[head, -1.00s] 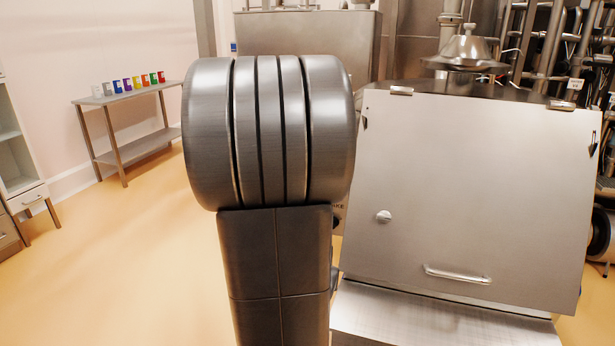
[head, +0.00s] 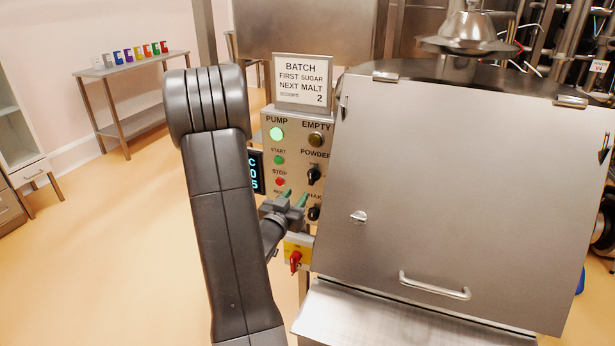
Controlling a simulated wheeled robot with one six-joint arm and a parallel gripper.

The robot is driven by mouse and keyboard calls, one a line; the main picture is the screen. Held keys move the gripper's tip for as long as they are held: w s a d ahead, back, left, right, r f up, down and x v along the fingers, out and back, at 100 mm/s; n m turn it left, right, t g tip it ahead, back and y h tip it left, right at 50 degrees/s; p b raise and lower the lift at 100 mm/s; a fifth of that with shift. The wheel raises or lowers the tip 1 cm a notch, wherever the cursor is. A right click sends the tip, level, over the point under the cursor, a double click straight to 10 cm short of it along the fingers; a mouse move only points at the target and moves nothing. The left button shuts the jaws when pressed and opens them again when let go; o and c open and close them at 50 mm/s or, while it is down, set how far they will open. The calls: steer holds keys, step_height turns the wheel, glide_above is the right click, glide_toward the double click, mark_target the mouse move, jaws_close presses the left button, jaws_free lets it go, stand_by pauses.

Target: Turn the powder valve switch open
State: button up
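The powder switch (head: 314,175) is a black rotary knob under the "POWDER" label on the metal control panel (head: 295,150). It sits left of the hopper, and its pointer position is too small to read. My gripper (head: 293,197) is in front of the panel's lower part, below and left of the powder switch and apart from it in the picture. Its two greenish fingertips are spread with nothing seen between them. A second black knob (head: 314,213), with a partly hidden label, is just right of the fingers.
The panel has a lit green pump lamp (head: 276,134), an unlit empty lamp (head: 315,139), and a green start (head: 279,160) and red stop button (head: 280,181). A red knob on a yellow plate (head: 295,260) is below. The hopper's closed metal door (head: 460,200) fills the right.

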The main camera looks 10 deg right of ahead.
mark_target(310, 176)
steer(key=p+x, duration=0.1)
steer(key=x, duration=1)
steer(key=shift+p, duration=0.3)
jaws_close()
